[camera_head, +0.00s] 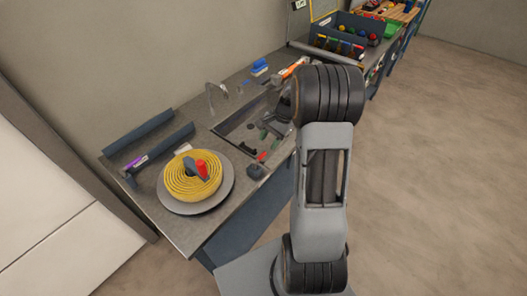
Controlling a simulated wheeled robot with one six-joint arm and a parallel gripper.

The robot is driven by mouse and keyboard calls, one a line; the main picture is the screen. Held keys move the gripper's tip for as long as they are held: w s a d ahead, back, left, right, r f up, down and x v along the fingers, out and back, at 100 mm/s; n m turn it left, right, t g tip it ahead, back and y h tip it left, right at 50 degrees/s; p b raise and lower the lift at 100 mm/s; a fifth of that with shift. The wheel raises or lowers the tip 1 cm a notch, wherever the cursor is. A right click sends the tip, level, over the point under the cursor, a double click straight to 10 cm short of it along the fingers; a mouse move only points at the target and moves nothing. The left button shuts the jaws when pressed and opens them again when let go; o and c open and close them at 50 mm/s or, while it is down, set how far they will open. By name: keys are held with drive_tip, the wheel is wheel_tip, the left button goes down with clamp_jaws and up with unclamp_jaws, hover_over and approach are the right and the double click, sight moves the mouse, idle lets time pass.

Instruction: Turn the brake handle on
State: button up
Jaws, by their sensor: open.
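No part is plainly marked as the brake handle. A yellow coiled hose (178,186) lies on a round grey disc (223,190) at the near end of the bench. A red grip-shaped part (202,168) and a dark part (190,166) stand at the coil's centre; I cannot tell whether either is the brake handle. My gripper (280,108) is over the sink area, partly hidden by my dark wrist, and is open. It is apart from the coil, farther back and to the right. Its fingertips are hard to make out.
The bench has a sink (228,127) with a faucet (211,92) behind it. Small red and green items (267,150) lie around the sink. Dark angled rails (150,130) lie at left. A dark bin (345,38) stands farther back. The floor at right is clear.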

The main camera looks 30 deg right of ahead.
sight(262, 155)
drive_tip(key=x, duration=0.6)
drive_tip(key=shift+a+f+p, duration=0.15)
drive_tip(key=shift+f+p, duration=0.05)
drive_tip(key=shift+p, duration=0.1)
drive_tip(key=shift+c, duration=0.4)
clamp_jaws()
